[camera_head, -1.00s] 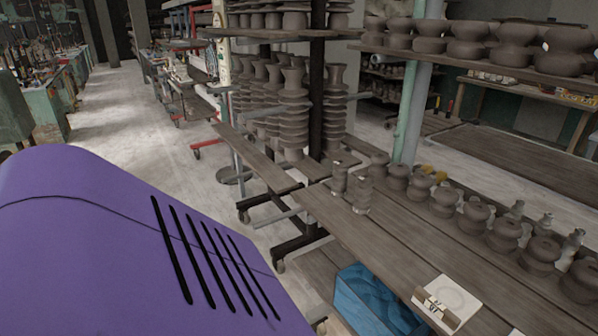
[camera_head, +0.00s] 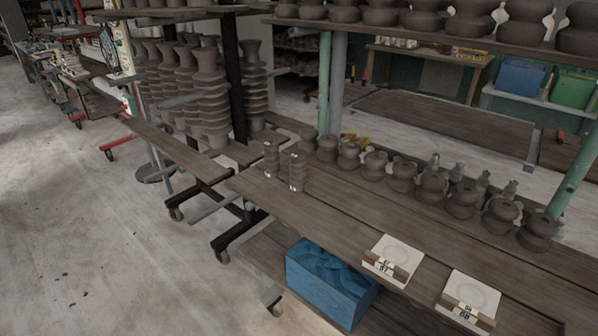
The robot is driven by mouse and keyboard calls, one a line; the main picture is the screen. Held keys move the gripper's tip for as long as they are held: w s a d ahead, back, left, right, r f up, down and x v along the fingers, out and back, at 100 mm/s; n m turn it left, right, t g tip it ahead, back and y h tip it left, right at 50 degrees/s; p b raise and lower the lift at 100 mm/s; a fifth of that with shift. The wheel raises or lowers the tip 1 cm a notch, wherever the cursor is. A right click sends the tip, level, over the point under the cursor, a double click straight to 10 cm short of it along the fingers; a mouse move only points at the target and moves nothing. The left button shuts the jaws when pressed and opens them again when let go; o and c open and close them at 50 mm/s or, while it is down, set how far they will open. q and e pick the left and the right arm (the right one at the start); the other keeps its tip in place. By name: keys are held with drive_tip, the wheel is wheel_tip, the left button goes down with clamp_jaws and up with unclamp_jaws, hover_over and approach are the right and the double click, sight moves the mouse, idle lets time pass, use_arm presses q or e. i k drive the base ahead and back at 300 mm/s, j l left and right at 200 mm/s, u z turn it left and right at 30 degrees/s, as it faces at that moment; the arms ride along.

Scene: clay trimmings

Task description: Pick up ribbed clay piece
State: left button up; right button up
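Two small ribbed clay pieces stand upright at the left end of the wooden bench (camera_head: 345,225). One ribbed clay piece (camera_head: 271,158) is on the left, and another (camera_head: 297,170) stands close to its right. Both are dark grey-brown with stacked rings, and each has a small pale label near its base. Much larger ribbed clay columns (camera_head: 212,95) stand on a rack behind to the left. Neither of my grippers is in view.
Several round clay pots (camera_head: 432,185) line the back of the bench. Two white label-bearing plates (camera_head: 393,260) (camera_head: 470,296) lie along its front edge. A blue crate (camera_head: 330,285) sits below. Green posts (camera_head: 323,85) rise behind.

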sight(298, 159)
drive_tip(key=i+j+z, duration=0.15)
drive_tip(key=z, duration=0.35)
drive_tip(key=i+j+z, duration=0.1)
drive_tip(key=z, duration=0.35)
drive_tip(key=i+j+z, duration=0.1)
drive_tip(key=j+z, duration=0.2)
drive_tip(key=z, duration=0.2)
drive_tip(key=j+z, duration=0.4)
drive_tip(key=j, duration=0.65)
drive_tip(key=i, duration=0.05)
